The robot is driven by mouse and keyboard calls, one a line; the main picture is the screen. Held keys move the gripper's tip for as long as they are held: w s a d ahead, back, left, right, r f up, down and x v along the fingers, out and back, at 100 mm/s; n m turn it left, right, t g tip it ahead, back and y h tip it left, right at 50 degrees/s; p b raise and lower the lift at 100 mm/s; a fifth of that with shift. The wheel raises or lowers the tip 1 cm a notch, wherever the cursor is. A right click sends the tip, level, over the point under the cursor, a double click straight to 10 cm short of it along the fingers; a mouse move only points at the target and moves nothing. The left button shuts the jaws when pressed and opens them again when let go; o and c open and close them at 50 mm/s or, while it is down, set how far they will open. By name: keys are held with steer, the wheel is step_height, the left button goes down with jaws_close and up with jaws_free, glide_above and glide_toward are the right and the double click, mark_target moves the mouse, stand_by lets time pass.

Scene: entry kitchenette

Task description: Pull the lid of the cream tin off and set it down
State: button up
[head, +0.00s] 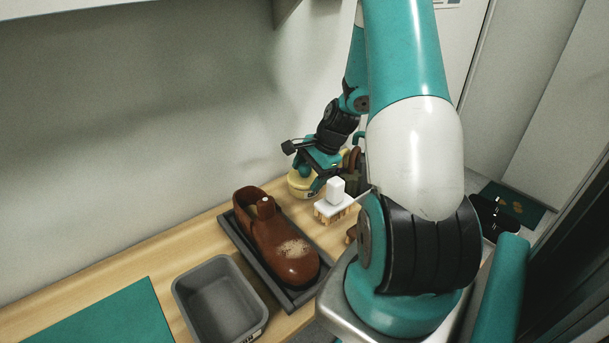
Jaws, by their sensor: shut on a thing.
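The cream tin (300,190) is a pale yellow round tin on the wooden counter, just behind the brown shoe. My gripper (313,178) is over the tin, pointing down, and partly covers its top. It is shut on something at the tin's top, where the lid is. The fingertips and most of the lid are hidden by the gripper body. I cannot tell whether the lid is still seated on the tin or raised.
A brown shoe (268,237) stands in a dark tray (243,236). A brush with a white block (336,193) is right of the tin. A grey bin (222,301) and a green mat (98,318) lie nearer. Some bare counter (190,252) lies left of the tray.

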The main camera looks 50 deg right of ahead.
mark_target(309, 171)
steer(key=shift+r+p, duration=3.95)
steer(key=shift+r, duration=0.1)
